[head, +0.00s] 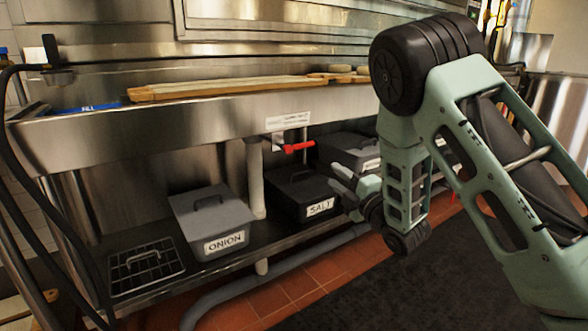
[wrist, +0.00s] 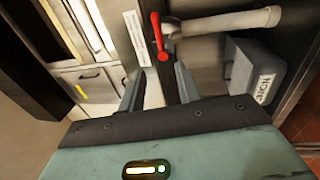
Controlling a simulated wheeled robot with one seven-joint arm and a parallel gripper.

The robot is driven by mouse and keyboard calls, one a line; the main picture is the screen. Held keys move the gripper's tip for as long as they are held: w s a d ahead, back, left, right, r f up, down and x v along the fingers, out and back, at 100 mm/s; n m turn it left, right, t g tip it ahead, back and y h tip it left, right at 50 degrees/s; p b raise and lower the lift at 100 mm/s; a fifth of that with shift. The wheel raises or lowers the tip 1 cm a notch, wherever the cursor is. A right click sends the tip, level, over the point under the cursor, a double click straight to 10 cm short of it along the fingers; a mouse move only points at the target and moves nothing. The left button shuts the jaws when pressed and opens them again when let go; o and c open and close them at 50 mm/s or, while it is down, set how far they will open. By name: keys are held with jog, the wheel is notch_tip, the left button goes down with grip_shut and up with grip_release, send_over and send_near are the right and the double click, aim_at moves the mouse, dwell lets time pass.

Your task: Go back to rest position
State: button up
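My arm stands folded on the right of the head view, its elbow high and its forearm hanging down. My gripper (head: 342,179) is in front of the lower shelf, near the salt bin, pointing left. In the wrist view its two fingers (wrist: 159,72) are apart with nothing held between them. The gripper is empty.
A steel sink counter (head: 190,126) holds wooden boards (head: 225,87). A red valve handle (head: 299,147) hangs beneath it and also shows in the wrist view (wrist: 159,38). Grey onion bin (head: 212,217), black salt bin (head: 297,193) and wire rack (head: 146,266) sit on the lower shelf. A dark mat (head: 400,285) covers floor.

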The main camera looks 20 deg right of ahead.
jog(key=s+a+f+m+g+h, duration=0.2)
jog(key=s+a+f+m+g, duration=0.2)
jog(key=s+a+m+g, duration=0.75)
jog(key=s+a+m+g+h, duration=0.15)
jog(key=s+g, duration=0.25)
jog(key=s, duration=0.9)
jog(key=s+a+m+g+h, duration=0.1)
jog(key=s+a+g+h, duration=0.15)
jog(key=s, duration=1.05)
notch_tip(320, 180, up, 35)
jog(key=s+g+p, duration=0.1)
jog(key=p, duration=3.3)
